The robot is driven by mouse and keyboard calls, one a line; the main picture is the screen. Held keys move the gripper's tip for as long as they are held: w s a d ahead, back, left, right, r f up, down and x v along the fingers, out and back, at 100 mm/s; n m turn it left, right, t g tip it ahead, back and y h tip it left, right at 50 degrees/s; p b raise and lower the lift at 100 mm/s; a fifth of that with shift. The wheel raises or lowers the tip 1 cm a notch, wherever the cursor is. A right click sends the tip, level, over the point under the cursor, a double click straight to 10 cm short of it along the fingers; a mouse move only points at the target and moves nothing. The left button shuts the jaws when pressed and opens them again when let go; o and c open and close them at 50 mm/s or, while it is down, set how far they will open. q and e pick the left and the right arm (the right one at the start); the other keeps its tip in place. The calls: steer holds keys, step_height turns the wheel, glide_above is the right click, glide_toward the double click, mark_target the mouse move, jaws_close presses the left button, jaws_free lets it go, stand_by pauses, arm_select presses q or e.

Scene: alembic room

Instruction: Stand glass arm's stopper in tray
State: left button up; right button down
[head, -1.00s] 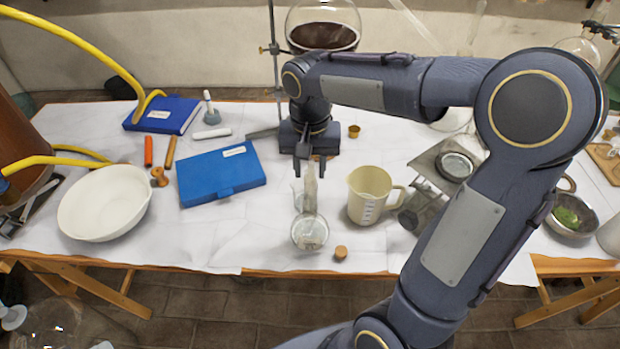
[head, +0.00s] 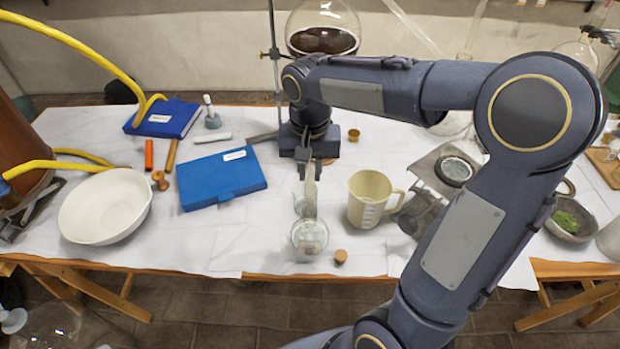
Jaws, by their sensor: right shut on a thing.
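My right gripper (head: 310,170) points down over the middle of the table. It is shut on the top of a clear glass piece (head: 310,200), which stands roughly upright below the fingers. A round clear glass base (head: 310,238) shows at its lower end; I cannot tell whether the two are one piece. A small brown cork stopper (head: 341,256) is on the white cloth just right of this base, near the front edge. I cannot clearly identify the tray. My left gripper is out of view.
A cream measuring jug (head: 370,200) stands close on the right. A blue case (head: 222,174) and a white bowl (head: 104,207) are to the left. A flask of dark liquid (head: 323,38) is behind. A wooden board (head: 604,166) lies far right. Bare cloth lies between bowl and glass.

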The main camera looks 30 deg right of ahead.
mark_target(310, 174)
steer(key=shift+r+p, duration=1.7)
steer(key=shift+r, duration=0.35)
steer(key=shift+r+p, duration=1.75)
steer(key=shift+r, duration=0.3)
steer(key=shift+f, duration=0.2)
